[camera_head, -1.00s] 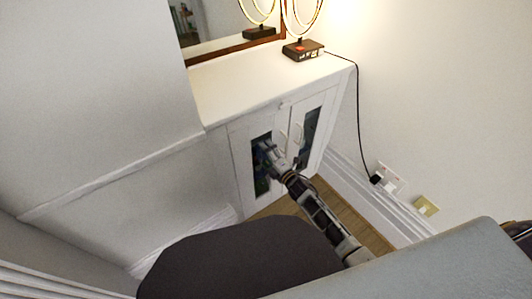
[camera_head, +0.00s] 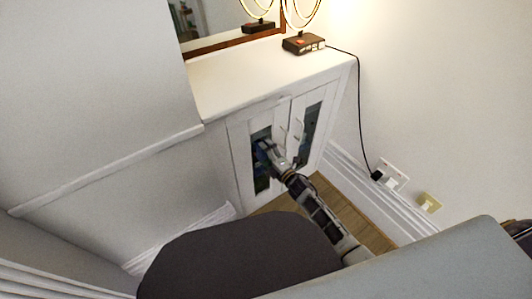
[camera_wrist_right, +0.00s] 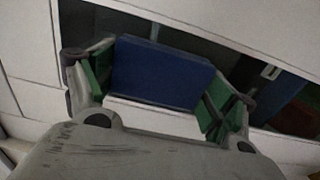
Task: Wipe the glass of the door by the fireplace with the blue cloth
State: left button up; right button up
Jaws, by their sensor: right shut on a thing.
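The white cabinet has two doors, each with a narrow dark glass panel. My right gripper (camera_head: 264,148) is at the glass of the left door (camera_head: 262,180). In the right wrist view the blue cloth (camera_wrist_right: 160,73) is a flat folded block between the green-padded fingers of the right gripper (camera_wrist_right: 158,85), which is shut on it. The cloth lies over or against the dark glass (camera_wrist_right: 225,50); whether it touches cannot be told. In the head view the cloth is mostly hidden by the gripper. My left gripper is not in view.
A lamp (camera_head: 303,43) stands on the cabinet top (camera_head: 250,80), beside a wood-framed mirror. Its black cord runs down to a wall socket (camera_head: 392,175). White door handles (camera_head: 298,128) stick out right of the gripper. A dark rounded shape covers the lower middle.

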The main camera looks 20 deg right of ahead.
jog(key=shift+a+f, duration=0.1)
jog(key=shift+f, duration=0.35)
jog(key=shift+f+b, duration=1.35)
jog(key=shift+f, duration=0.15)
jog(key=shift+f, duration=0.1)
jog(key=shift+w+f+b, duration=0.1)
jog(key=shift+f+b, duration=1.25)
jog(key=p, duration=0.4)
send_near(265, 158)
jog(key=shift+w+f, duration=0.3)
jog(key=shift+f, duration=0.55)
jog(key=shift+w+f, duration=0.35)
jog(key=shift+f, duration=0.5)
